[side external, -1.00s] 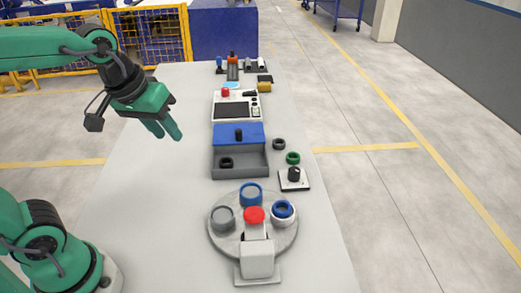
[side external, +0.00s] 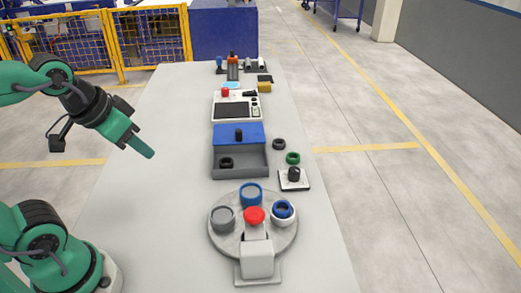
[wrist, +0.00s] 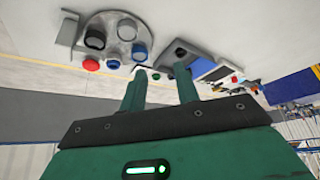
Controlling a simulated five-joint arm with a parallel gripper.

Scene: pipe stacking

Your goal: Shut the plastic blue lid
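The grey box (side external: 261,172) stands on the table in the side view. Its blue lid (side external: 222,133) with a black knob (side external: 239,134) covers only the far part, leaving the near part uncovered. A black ring (side external: 226,162) lies in the uncovered part. My gripper (side external: 148,153) is in the air left of the box and apart from it, pointing down to the right. In the wrist view my gripper (wrist: 160,72) has its two green fingers apart with nothing between them. The blue lid (wrist: 204,66) shows beyond the right finger, which hides part of the box.
A round grey turntable (side external: 285,238) with several rings and a red button (side external: 254,215) stands nearest. A white device (side external: 252,111) stands behind the box. A black ring (side external: 279,144), a green ring (side external: 293,158) and a small stand (side external: 294,186) are right. The table's left side is clear.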

